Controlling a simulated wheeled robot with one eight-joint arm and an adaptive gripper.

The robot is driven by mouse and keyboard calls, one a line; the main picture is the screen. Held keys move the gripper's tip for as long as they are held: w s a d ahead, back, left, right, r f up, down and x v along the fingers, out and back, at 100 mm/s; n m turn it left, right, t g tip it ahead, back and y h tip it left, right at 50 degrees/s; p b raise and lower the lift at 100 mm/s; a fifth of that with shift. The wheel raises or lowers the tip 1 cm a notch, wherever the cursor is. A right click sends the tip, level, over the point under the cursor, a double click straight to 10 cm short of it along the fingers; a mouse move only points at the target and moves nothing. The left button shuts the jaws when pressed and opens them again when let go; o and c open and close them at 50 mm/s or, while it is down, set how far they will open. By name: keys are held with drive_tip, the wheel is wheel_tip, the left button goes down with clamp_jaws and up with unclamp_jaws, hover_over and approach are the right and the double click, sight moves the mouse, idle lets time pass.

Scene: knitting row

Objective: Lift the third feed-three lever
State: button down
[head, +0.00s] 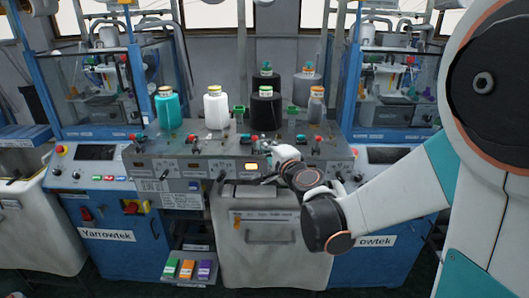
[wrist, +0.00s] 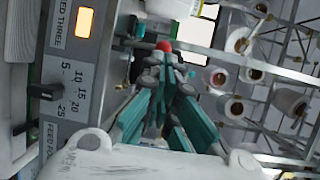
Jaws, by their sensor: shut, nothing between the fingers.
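The feed three panel (wrist: 60,75) shows in the wrist view with its label, a lit amber window and a dial scale. A red-tipped lever (wrist: 163,46) stands just beyond my fingertips there; its shaft is mostly hidden behind the fingers. My gripper (wrist: 166,62) has its teal and grey fingers together and empty, with the tips close to the red knob. Whether they touch it I cannot tell. In the head view my gripper (head: 266,149) is at the control panel (head: 225,170), right of and above the lit window (head: 251,166).
Yarn cones stand behind the panel: teal (head: 168,112), white (head: 216,112), black (head: 265,112) and grey (head: 316,108). Other red knobs (head: 193,138) line the panel. A black dial knob (wrist: 44,91) sticks out in the wrist view. Blue Yarrowtek machines (head: 105,235) flank the middle.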

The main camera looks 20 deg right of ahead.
sight(255, 144)
drive_tip(key=shift+w+a, duration=0.15)
drive_tip(key=shift+w, duration=1)
drive_tip(key=shift+w, duration=0.1)
